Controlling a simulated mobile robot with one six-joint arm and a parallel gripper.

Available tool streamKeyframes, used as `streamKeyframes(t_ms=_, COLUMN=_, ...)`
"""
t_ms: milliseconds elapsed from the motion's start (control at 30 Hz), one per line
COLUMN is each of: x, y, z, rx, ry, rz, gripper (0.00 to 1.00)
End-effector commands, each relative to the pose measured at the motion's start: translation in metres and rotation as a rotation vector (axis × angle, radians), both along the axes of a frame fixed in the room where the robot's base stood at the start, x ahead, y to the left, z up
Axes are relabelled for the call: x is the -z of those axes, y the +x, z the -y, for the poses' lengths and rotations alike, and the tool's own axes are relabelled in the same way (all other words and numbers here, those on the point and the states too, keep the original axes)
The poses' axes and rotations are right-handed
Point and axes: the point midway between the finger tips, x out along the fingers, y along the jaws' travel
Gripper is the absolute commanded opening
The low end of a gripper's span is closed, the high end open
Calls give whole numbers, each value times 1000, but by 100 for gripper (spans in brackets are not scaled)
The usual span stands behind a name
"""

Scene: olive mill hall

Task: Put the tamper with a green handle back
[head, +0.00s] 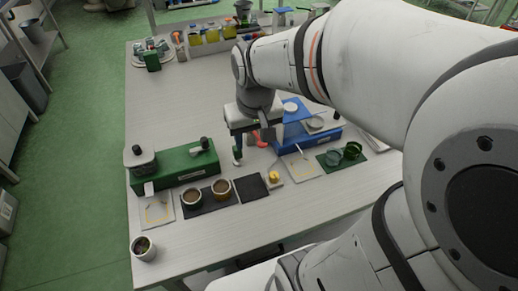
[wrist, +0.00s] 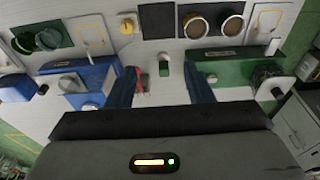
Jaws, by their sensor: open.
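A small upright piece with a green part and a pale part, apparently the tamper with a green handle (head: 237,152), stands on the pale table. In the wrist view the tamper (wrist: 163,67) shows between and beyond the two fingertips, apart from both. My gripper (head: 252,132) points down over the table between the green block and the blue block. In the wrist view my gripper (wrist: 161,88) is open with nothing between its fingers. A red item (wrist: 142,82) lies beside its left finger there.
The green block (head: 185,168) and blue block (head: 320,138) flank the gripper. In front lie a bare dark mat (head: 251,187), a yellow item (head: 273,176), two brown-filled cups (head: 221,189) and a green mat (head: 330,164). Bottles (head: 212,34) line the back.

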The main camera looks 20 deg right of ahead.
Motion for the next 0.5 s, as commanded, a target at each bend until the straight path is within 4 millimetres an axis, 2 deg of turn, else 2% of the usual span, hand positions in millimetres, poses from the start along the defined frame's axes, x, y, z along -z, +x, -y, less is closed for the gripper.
streamKeyframes(t_ms=33, x=-4, y=-18, z=0, rx=0, ry=0, rz=22, gripper=47)
streamKeyframes(t_ms=100, x=-6, y=-37, z=0, rx=0, ry=0, rz=42, gripper=47)
streamKeyframes(t_ms=200, x=-6, y=-56, z=0, rx=1, ry=-1, rz=62, gripper=47)
streamKeyframes(t_ms=333, x=-5, y=-69, z=-2, rx=1, ry=-1, rz=75, gripper=47)
streamKeyframes(t_ms=500, x=-4, y=-72, z=-2, rx=1, ry=-1, rz=76, gripper=47)
